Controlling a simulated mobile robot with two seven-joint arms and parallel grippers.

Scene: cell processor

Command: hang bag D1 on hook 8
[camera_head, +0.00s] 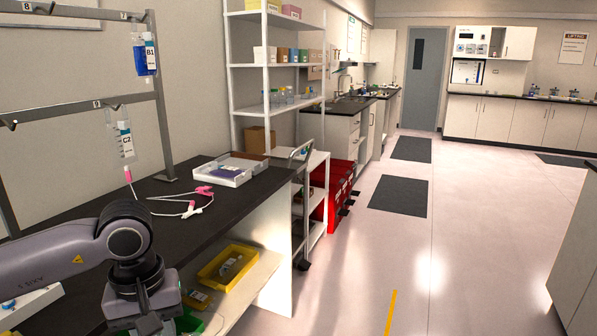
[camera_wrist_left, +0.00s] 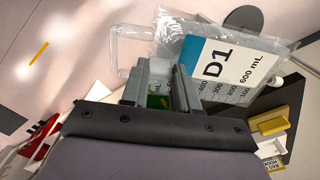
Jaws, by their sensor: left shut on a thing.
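Bag D1 (camera_wrist_left: 245,70) is a clear bag with a white and blue label reading D1 and 600 mL. It shows in the left wrist view, beyond and right of the fingertips. My left gripper (camera_wrist_left: 160,82) is shut on the bag's edge; the exact grip point is partly hidden by the fingers. Hook 8 (camera_head: 48,9) is on the rack's upper bar at the top left, beside the 8 label, and looks empty. My right gripper is not in view.
Bag B1 (camera_head: 146,55) hangs at label 7 and bag C2 (camera_head: 124,138) at label 9, on the metal rack (camera_head: 163,125). The black counter (camera_head: 125,205) holds pink-ended tubing (camera_head: 190,210) and a white tray (camera_head: 222,177). The floor (camera_head: 350,260) to the right is clear.

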